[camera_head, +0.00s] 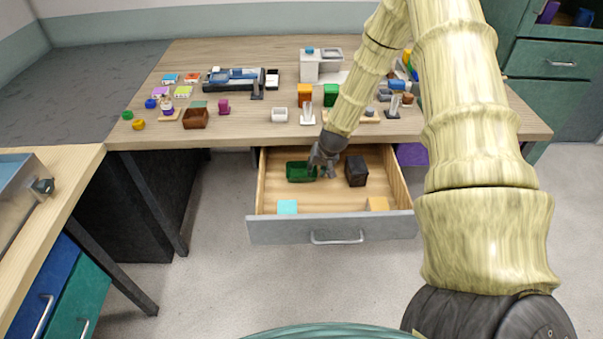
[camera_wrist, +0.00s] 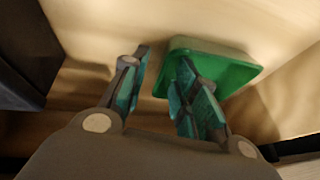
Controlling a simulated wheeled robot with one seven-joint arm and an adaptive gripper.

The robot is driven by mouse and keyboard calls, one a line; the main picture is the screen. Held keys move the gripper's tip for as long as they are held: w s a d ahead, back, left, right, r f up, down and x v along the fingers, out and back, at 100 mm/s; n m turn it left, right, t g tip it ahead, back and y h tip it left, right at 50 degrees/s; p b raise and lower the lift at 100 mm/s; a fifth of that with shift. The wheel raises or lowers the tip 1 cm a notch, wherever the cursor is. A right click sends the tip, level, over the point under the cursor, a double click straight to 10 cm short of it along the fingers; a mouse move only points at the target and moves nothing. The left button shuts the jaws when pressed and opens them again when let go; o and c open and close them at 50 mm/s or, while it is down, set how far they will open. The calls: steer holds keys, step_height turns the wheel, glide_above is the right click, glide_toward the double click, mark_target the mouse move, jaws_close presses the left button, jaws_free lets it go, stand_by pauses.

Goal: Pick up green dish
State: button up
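The green dish (camera_head: 299,173) lies in the back left part of an open drawer. In the wrist view the green dish (camera_wrist: 230,62) is partly covered by my right-hand finger. My gripper (camera_head: 324,165) is at the dish's right end in the head view. In the wrist view my gripper (camera_wrist: 163,65) is open, with a gap between its two fingers. The dish's near edge shows between the fingers, one finger outside it and the other over the dish. I cannot tell whether either finger touches it.
The open drawer (camera_head: 330,231) also holds a dark block (camera_head: 356,170), a cyan block (camera_head: 287,207) and a tan block (camera_head: 377,204). The dark block is close to my gripper's right. The wooden tabletop (camera_head: 250,130) above the drawer carries many small objects. The drawer's front middle is clear.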

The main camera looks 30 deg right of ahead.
jaws_close()
steer(key=shift+r, duration=0.1)
stand_by(0.4)
